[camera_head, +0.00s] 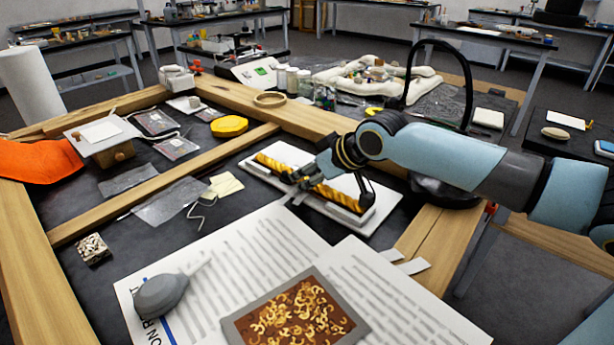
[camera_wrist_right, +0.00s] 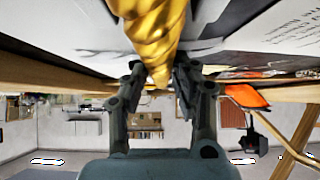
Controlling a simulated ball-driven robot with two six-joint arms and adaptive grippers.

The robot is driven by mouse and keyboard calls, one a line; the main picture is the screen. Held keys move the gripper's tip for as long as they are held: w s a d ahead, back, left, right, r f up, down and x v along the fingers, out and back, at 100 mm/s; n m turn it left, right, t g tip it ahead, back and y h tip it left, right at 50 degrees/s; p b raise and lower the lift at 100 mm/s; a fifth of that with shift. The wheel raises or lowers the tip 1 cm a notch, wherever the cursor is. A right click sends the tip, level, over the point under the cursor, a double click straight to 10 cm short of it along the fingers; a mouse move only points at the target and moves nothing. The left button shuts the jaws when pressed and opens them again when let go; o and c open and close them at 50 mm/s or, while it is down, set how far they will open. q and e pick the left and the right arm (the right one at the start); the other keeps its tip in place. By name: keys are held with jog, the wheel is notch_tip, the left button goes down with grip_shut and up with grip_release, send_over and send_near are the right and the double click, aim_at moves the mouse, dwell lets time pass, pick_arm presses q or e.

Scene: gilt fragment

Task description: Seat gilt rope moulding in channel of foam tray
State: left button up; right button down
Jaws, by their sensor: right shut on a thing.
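The gilt rope moulding (camera_head: 340,198) is a twisted golden bar lying lengthwise along the white foam tray (camera_head: 386,210) in the middle of the bench. My right gripper (camera_head: 304,180) is shut on the moulding near its middle, reaching in from the right. In the right wrist view the moulding (camera_wrist_right: 148,30) runs between the fingers (camera_wrist_right: 160,76), with the pale tray beside it. The channel is hidden under the moulding and gripper; I cannot tell whether the moulding rests in it or just above. My left gripper is not in view.
A large wooden frame (camera_head: 25,245) surrounds the dark work surface. Printed sheets (camera_head: 225,255) with a picture of brown fragments and a grey blower (camera_head: 163,296) lie in front. A yellow dish (camera_head: 229,126) and jars (camera_head: 292,82) stand behind; a black loop-handled object (camera_head: 467,75) stands behind my arm.

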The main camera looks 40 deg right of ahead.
jog(key=c, duration=1.5)
grip_release()
jog(key=shift+f, duration=0.2)
jog(key=o, duration=0.5)
jog(key=shift+c, duration=0.2)
jog(key=shift+r, duration=0.25)
jog(key=p+v, duration=0.4)
jog(key=v, duration=0.7)
jog(key=shift+r, duration=0.1)
jog(key=shift+s+r, duration=0.25)
jog(key=shift+r, duration=0.05)
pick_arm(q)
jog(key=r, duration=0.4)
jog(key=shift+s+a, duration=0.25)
pick_arm(e)
jog(key=shift+f, duration=0.1)
